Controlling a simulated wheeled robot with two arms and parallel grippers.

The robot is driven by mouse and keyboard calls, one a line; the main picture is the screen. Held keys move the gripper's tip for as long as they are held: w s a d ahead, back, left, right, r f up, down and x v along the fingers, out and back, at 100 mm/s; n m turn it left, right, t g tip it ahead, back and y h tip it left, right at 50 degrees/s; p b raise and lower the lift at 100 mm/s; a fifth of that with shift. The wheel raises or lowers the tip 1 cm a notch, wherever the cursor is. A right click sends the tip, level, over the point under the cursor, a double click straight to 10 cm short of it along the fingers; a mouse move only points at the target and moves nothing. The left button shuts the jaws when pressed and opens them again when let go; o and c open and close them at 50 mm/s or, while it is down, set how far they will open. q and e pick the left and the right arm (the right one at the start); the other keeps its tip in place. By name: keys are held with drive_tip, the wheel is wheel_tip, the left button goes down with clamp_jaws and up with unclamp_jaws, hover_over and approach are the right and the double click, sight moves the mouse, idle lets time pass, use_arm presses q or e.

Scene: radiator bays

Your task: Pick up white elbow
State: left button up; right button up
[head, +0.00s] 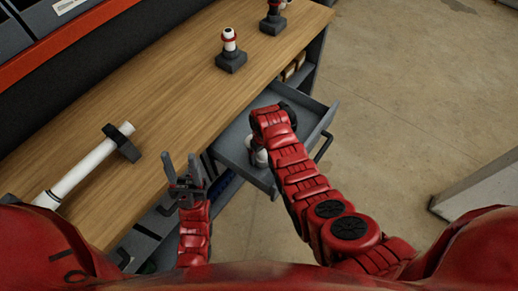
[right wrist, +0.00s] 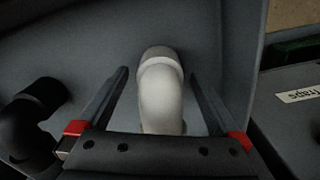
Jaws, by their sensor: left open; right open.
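The white elbow (right wrist: 160,98) lies in the open grey drawer (head: 231,148). It is a curved white pipe piece with a collar at its far end. In the head view part of the white elbow (head: 260,157) shows beside my right forearm. My right gripper (right wrist: 158,80) is open, with one finger on each side of the elbow; I cannot tell whether either touches it. In the head view my right arm hides its fingers. My left gripper (head: 188,178) is open and empty, by the front edge of the workbench.
A black elbow (right wrist: 31,120) lies left of the white one in the drawer. On the wooden workbench (head: 170,95) lie a white pipe (head: 85,172) with a dark fitting and an upright valve piece (head: 230,50). A labelled grey front (right wrist: 300,95) adjoins the drawer. The floor at right is mostly clear.

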drive_tip(key=shift+f, duration=0.8)
drive_tip(key=c, duration=1.4)
drive_tip(key=shift+r, duration=0.15)
